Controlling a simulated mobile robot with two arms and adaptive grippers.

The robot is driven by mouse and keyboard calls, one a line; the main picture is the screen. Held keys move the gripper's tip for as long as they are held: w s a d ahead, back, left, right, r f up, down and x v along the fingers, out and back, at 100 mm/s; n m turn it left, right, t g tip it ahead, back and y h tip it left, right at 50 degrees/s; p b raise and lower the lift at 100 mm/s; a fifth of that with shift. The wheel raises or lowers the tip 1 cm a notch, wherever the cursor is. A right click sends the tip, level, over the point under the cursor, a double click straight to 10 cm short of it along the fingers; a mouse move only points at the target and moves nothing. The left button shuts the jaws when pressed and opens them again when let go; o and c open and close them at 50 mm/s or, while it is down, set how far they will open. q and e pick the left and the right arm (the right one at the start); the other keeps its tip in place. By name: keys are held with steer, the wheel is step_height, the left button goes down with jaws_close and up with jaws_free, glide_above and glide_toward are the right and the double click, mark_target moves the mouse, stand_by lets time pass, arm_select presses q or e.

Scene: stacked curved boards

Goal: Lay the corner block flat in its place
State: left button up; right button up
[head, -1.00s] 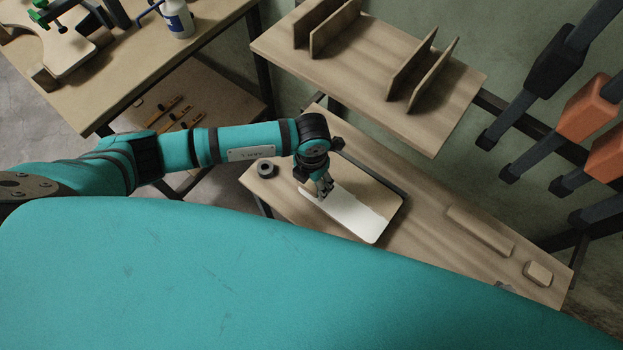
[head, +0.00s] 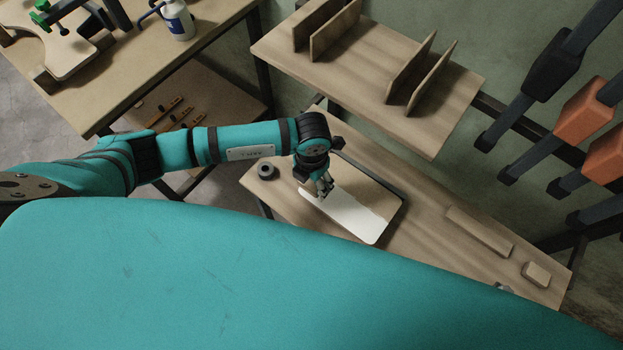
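My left gripper (head: 325,187) points down over the left end of a pale, white-topped board (head: 350,215) on the lower bench. Its fingers are small and dark, and I cannot tell whether they are open or hold something. The board lies in a dark-edged frame or tray (head: 398,205). A small rounded wooden block (head: 537,273) lies at the bench's right end; it may be the corner block, but I cannot tell for sure. My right gripper is not seen.
A long wooden strip (head: 478,231) lies on the lower bench (head: 425,222). A dark roll (head: 265,170) sits at its left end. A shelf (head: 350,66) with upright boards overhangs behind. Orange-and-black clamps (head: 585,105) hang at right. My teal body hides the front.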

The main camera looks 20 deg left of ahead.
mark_target(311, 182)
arm_select(q)
steer(key=shift+r, duration=0.15)
steer(key=shift+r+p, duration=2.15)
steer(key=shift+r, duration=0.55)
steer(key=o, duration=0.7)
steer(key=shift+r, duration=0.1)
